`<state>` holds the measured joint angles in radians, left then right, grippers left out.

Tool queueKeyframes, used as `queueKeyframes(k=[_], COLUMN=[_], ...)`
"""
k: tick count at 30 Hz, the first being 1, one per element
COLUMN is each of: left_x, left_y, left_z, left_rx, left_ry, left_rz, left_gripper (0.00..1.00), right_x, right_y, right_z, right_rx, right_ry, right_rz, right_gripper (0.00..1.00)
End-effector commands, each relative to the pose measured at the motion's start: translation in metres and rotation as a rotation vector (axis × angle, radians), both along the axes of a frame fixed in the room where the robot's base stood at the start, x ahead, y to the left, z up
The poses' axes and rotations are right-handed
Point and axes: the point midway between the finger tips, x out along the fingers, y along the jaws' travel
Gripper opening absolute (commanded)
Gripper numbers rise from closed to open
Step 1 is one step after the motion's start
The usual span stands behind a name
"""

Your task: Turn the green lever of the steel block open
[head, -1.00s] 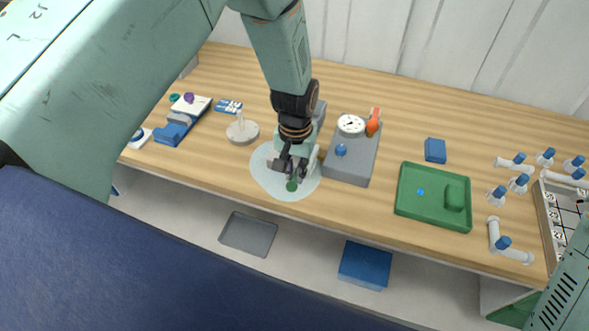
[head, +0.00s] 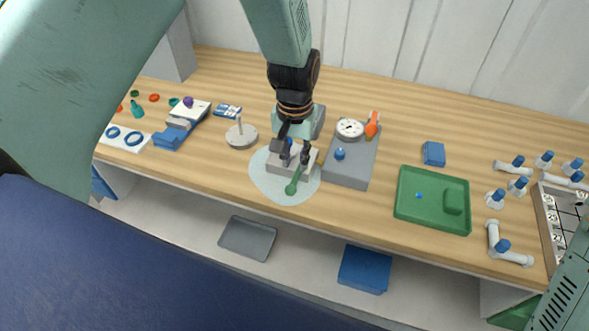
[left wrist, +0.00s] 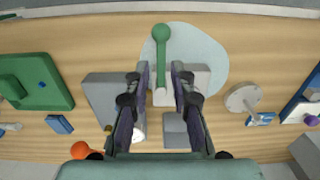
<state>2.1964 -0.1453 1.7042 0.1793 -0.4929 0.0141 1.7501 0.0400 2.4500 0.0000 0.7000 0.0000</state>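The steel block (head: 309,173) sits on a pale round mat (head: 268,186) near the table's front edge. Its green lever (head: 294,181) points toward the front edge and ends in a round knob. In the left wrist view the lever (left wrist: 161,48) points up the picture, away from the grey block (left wrist: 200,78). My left gripper (head: 297,156) is above the block, pointing down. In the left wrist view its fingers (left wrist: 161,72) are apart, one on each side of the lever's base end, with gaps showing. I cannot tell its exact height. My right gripper is not in view.
A grey block with a gauge (head: 349,128), an orange-red handle (head: 372,124) and a blue knob stands close to the right. A green tray (head: 405,205) lies further right. A round stand with a post (head: 241,138) is to the left.

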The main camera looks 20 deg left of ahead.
Motion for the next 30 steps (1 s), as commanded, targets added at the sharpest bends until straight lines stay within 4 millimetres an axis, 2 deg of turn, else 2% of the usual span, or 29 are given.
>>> queueKeyframes(k=[1, 6, 12, 27, 30], left_x=[0.001, 0.0, -0.001, -0.001, -0.007], left_y=[0.0, 0.0, 0.0, 0.0, 0.002], left_z=[0.012, 0.04, 0.056, 0.057, 0.047], left_rx=[0.0, 0.001, 0.001, 0.001, 0.003], left_ry=[-0.003, -0.002, 0.001, 0.002, 0.006], left_rz=[0.0, 0.0, 0.0, 0.0, 0.002], left_gripper=[0.24, 0.24, 0.24, 0.24, 0.24], right_x=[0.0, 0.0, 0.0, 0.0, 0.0], right_y=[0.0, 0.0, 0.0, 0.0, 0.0], right_z=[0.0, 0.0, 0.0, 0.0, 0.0], right_rx=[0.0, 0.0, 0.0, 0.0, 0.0], right_ry=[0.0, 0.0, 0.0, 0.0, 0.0], right_rz=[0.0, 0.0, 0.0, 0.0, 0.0], right_gripper=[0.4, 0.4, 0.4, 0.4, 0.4])
